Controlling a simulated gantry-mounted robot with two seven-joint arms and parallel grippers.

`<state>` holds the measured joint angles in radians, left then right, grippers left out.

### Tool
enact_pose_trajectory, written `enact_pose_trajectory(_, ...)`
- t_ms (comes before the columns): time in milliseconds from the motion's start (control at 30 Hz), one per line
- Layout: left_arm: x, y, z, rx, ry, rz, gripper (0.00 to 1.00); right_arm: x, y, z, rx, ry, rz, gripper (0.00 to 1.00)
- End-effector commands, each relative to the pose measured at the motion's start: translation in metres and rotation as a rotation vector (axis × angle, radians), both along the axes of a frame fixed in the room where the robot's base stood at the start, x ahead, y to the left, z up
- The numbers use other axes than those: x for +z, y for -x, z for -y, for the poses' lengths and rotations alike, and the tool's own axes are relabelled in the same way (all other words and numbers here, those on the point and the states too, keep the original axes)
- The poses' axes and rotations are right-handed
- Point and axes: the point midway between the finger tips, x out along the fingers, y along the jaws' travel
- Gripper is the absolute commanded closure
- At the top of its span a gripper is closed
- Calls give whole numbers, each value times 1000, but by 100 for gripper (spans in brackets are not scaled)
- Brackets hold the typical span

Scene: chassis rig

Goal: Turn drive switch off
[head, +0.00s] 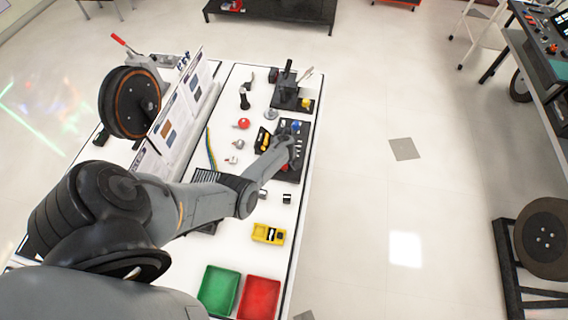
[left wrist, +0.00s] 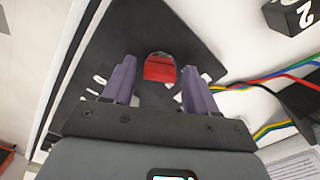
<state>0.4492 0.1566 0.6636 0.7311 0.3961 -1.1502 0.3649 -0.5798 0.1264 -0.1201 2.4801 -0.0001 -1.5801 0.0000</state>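A red block-like part with a dark rounded top, likely the drive switch (left wrist: 160,70), stands on a black plate (left wrist: 185,28) in the left wrist view. I cannot read any on or off mark on it. My left gripper (left wrist: 157,82) is open, its two purple fingers on either side of the red part with gaps showing on both sides. My right gripper is not in view.
Coloured wires (left wrist: 265,82) and a dark numbered block (left wrist: 290,14) lie beside the plate. On the bench are a red knob (head: 243,124), a yellow box (head: 268,234), a green tray (head: 218,290) and a red tray (head: 259,298).

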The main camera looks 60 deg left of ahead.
Motion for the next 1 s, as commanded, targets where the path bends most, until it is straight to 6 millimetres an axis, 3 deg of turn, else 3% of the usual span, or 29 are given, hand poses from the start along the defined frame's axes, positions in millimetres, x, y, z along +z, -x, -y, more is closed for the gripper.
enact_pose_trajectory(300, 1, 0, 0, -1, 0, 0, 36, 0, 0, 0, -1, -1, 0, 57)
enact_pose_trajectory(467, 11, 0, 0, -2, 0, 0, 36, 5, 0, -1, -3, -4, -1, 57)
enact_pose_trajectory(1000, 93, 0, -1, -1, -1, 0, 36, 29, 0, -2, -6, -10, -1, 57)
